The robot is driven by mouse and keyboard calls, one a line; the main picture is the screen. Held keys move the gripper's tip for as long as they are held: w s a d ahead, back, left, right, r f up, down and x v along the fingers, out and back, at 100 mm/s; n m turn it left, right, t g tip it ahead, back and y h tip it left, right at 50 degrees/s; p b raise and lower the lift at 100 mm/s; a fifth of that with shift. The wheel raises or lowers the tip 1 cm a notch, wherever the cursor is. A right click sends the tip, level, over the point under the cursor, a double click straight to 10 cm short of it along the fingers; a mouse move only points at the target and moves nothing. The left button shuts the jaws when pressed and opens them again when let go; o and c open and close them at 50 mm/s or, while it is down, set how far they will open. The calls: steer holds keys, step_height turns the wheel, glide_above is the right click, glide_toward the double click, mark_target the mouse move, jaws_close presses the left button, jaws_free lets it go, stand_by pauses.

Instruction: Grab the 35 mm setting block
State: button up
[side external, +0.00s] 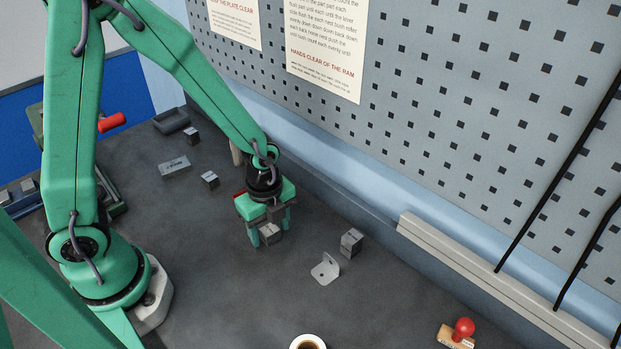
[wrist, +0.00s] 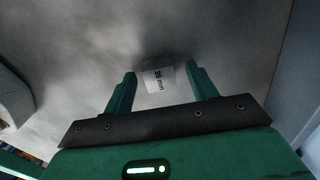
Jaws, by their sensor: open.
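The 35 mm setting block (wrist: 158,80) is a small grey metal block with a "35 mm" label facing the wrist camera. In the wrist view it sits between the two green fingers of my gripper (wrist: 162,74), with a gap visible on each side. In the side view my gripper (side external: 269,228) points down over the bench, its fingers open on either side of a small grey block (side external: 270,234). The fingers partly hide that block. I cannot tell from the side how close its underside is to the bench.
Other grey blocks stand nearby: one (side external: 352,242) to the right, one (side external: 210,180) to the left, and a flatter one (side external: 175,167). An L-shaped bracket (side external: 325,270) lies to the right. A cup (side external: 307,342) and a red-handled stamp (side external: 460,333) are at the front.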

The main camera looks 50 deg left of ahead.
mark_target(270, 229)
steer(key=shift+f, duration=0.35)
stand_by(0.3)
jaws_close()
steer(key=shift+r, duration=0.15)
steer(key=shift+r, duration=1.9)
steer(key=s+d+r, duration=0.7)
steer(key=s+d, duration=0.1)
steer(key=shift+d, duration=0.2)
